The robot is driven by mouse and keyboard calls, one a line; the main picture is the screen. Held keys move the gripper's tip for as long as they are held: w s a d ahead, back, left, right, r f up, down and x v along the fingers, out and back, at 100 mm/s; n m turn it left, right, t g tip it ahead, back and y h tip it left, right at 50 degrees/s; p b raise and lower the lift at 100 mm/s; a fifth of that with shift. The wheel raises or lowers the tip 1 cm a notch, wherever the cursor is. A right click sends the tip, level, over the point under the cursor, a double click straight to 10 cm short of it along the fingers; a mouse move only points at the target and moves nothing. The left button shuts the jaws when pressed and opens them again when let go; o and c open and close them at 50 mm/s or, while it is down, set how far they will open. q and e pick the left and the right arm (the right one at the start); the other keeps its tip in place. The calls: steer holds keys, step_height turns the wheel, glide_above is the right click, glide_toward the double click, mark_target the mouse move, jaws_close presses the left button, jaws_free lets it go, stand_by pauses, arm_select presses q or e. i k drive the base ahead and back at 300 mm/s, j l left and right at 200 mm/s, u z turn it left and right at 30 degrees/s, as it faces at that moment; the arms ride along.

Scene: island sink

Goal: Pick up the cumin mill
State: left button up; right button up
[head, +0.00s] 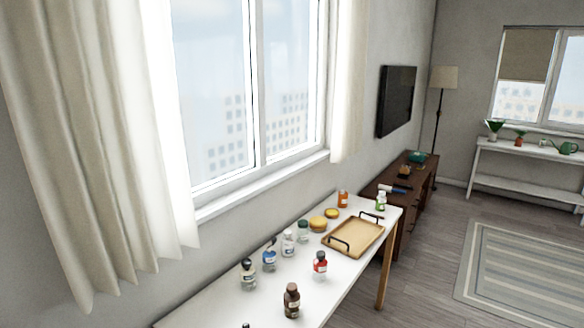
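Several small bottles and jars stand on a long white table. I cannot read their labels, so I cannot tell which is the cumin mill. A dark brown bottle or mill (291,299) stands upright nearest the front edge. A red-labelled bottle (320,265) stands behind it to the right. Along the window side stand a dark-topped clear jar (248,273), a blue-labelled jar (269,260), a white-labelled jar (288,243) and a green-topped jar (303,231). Neither of my grippers is in view.
The white table (228,304) runs along the window wall. A wooden tray with black handles (352,238), yellow round items (318,224), an orange bottle (342,199) and a green-and-white bottle (381,202) are at its far end. Open floor (425,275) lies to the right.

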mark_target(291, 305)
steer(key=i+l+u, duration=0.15)
steer(key=l, duration=0.4)
steer(key=l+u, duration=0.15)
steer(key=l, duration=0.45)
steer(key=i+l+u, duration=0.35)
steer(key=i+l, duration=0.35)
steer(key=l, duration=0.1)
